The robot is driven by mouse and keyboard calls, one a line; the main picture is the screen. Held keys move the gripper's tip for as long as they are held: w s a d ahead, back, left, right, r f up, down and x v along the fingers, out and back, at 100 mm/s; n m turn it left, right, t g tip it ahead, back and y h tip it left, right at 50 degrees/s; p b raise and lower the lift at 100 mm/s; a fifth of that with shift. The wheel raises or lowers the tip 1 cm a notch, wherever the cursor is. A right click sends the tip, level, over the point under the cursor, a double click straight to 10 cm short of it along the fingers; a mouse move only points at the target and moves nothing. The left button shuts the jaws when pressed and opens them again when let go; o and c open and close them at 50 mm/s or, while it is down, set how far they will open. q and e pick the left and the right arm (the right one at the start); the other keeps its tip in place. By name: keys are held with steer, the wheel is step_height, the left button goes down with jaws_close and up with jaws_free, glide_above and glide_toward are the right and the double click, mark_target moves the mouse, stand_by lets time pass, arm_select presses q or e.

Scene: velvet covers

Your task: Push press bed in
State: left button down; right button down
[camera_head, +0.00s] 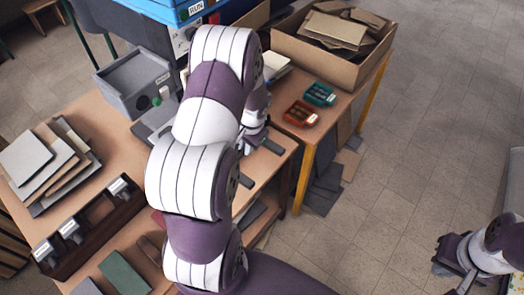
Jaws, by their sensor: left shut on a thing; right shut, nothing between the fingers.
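The press (178,12) is a blue machine with a "RUN" label at the top of the head view, largely hidden behind my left arm. A flat grey plate (152,122), possibly the press bed, sticks out in front of it; my arm covers its right part. My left gripper (260,144) is low over the table's right side, to the right of the plate. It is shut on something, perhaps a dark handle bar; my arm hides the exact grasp. My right gripper (446,282) is shut and empty over the floor at lower right, away from the table.
A grey open box (134,76) stands left of the press. A stack of boards (42,160) and a dark wooden tray (98,218) lie at left. A cardboard box (318,66) and red (300,114) and green (320,94) trays are at right.

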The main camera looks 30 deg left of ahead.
arm_select(q)
steer(key=shift+a, duration=0.25)
steer(key=c, duration=1.1)
jaws_free()
steer(key=shift+s, duration=0.1)
steer(key=r, duration=0.4)
steer(key=d+r, duration=0.1)
steer(key=r, duration=0.3)
steer(key=d+r, duration=0.1)
steer(key=r, duration=0.3)
steer(key=shift+s+d+r+b, duration=0.1)
steer(key=shift+d+r+b, duration=0.1)
steer(key=shift+r+b, duration=0.1)
steer(key=shift+c, duration=0.5)
